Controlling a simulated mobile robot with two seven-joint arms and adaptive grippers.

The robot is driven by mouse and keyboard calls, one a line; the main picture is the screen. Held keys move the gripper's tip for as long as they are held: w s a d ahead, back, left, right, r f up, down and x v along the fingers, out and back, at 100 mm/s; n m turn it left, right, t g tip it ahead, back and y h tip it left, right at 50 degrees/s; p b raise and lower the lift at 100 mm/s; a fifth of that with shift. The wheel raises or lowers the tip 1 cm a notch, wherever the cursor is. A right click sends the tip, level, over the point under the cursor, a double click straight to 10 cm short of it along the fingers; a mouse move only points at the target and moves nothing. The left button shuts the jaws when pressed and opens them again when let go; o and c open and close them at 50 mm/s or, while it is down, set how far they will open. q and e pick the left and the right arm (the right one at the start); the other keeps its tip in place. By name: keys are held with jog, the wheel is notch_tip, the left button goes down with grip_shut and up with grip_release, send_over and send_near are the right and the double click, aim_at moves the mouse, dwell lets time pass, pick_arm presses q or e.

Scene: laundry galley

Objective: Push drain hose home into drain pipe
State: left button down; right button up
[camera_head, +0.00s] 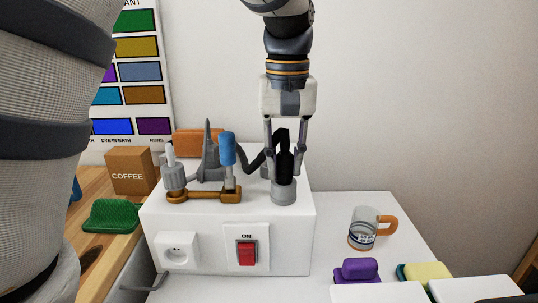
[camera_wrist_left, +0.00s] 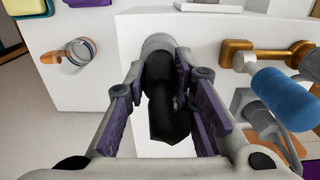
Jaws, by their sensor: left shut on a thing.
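The black drain hose (camera_head: 285,163) stands roughly upright over the short grey drain pipe (camera_head: 284,194) on top of the white box. Its lower end meets the pipe's mouth; how deep it sits inside cannot be told. My left gripper (camera_head: 285,152) comes from above, its fingers on both sides of the hose, shut on it. In the left wrist view the hose (camera_wrist_left: 165,105) lies between the purple-padded fingers (camera_wrist_left: 168,110), with the grey pipe (camera_wrist_left: 158,44) just beyond. My right gripper is not in view.
Left of the pipe stand a blue-handled valve (camera_head: 227,148) on brass pipework (camera_head: 195,195) and a grey pointed fitting (camera_head: 208,155). A red switch (camera_head: 247,252) is on the box front.

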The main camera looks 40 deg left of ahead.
aim_at(285, 153)
pick_arm(q)
jog(key=shift+f, duration=0.25)
jog(key=c, duration=1.3)
grip_release()
jog(key=shift+c, duration=1.3)
jog(key=shift+r, duration=3.5)
